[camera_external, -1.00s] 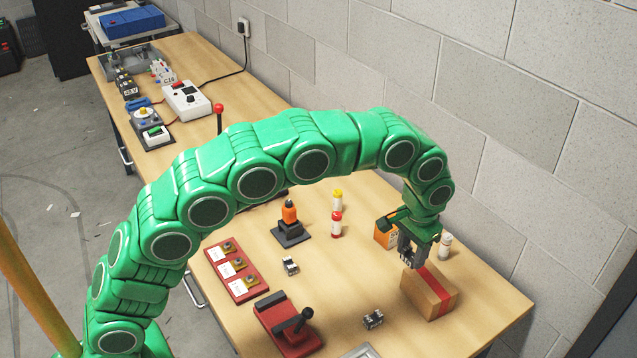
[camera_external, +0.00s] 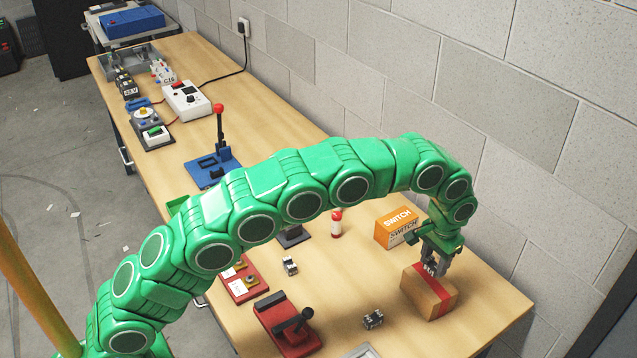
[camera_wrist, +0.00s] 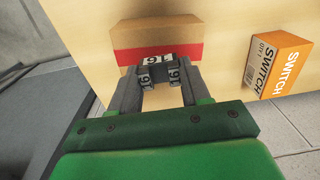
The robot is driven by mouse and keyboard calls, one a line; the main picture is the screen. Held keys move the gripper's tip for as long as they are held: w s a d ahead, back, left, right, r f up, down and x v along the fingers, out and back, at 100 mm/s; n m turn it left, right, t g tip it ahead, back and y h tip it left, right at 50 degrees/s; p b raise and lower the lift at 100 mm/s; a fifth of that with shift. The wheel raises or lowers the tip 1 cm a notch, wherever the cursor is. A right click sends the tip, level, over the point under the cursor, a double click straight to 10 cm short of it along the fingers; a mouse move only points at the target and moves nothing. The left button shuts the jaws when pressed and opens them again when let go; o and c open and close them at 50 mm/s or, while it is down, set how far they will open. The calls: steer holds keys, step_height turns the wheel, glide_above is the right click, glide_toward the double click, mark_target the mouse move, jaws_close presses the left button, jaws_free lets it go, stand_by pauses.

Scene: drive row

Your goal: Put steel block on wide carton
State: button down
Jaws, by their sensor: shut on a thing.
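My gripper (camera_external: 431,268) is shut on a small steel block (camera_external: 429,269) with printed labels. The block also shows between my fingertips in the wrist view (camera_wrist: 155,61). The wide carton (camera_external: 427,297), brown with a red tape band, stands on the bench under my gripper. It lies just behind the block in the wrist view (camera_wrist: 150,36). The block is over or at the carton's top; I cannot tell whether they touch. My fingers hide part of the block.
An orange switch box (camera_external: 396,228) stands behind the carton, near the wall. Similar small metal pieces lie on the bench, one left (camera_external: 290,266) and one in front (camera_external: 373,319). A red lever device (camera_external: 288,325) stands at front left. A red-capped bottle (camera_external: 336,223) stands beyond.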

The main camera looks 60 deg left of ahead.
mark_target(435, 265)
steer(key=shift+w+f, duration=0.1)
steer(key=shift+w+f, duration=0.15)
steer(key=shift+f, duration=1.6)
steer(key=shift+f, duration=0.1)
steer(key=c, duration=0.5)
jaws_free()
step_height(435, 265, up, 12)
steer(key=shift+d+f, duration=0.15)
steer(key=shift+f, duration=0.1)
steer(key=shift+r, duration=0.4)
